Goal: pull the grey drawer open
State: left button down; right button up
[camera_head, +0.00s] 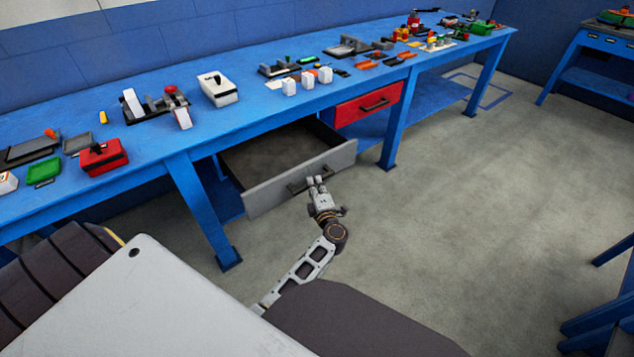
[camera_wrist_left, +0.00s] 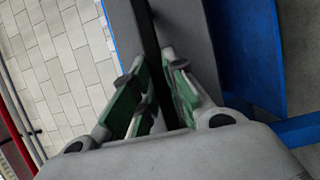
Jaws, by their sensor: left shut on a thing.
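The grey drawer (camera_head: 264,194) is pulled well out from under the blue table, and its dark, empty-looking inside shows. Its dark bar handle (camera_head: 297,186) is on the front panel. My left gripper (camera_head: 316,181) is at the handle, shut on it. In the left wrist view the two green-padded fingers (camera_wrist_left: 158,88) stand on either side of the dark handle bar (camera_wrist_left: 147,35), with the grey drawer front (camera_wrist_left: 188,40) beside it. The fingers hide part of the handle. My right gripper is not in view.
A red drawer (camera_head: 362,108) is shut to the right of the grey one. The blue table (camera_head: 225,125) carries several boxes, tools and small parts. Table legs (camera_head: 200,205) and (camera_head: 398,125) stand on both sides of the drawer. The floor (camera_head: 470,220) to the right is clear.

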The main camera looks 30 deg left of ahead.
pick_arm(q)
jog(key=shift+s+d, duration=0.1)
jog(key=shift+d, duration=0.05)
jog(key=shift+f, duration=0.1)
jog(key=c, duration=1.4)
grip_release()
jog(key=shift+c, duration=0.2)
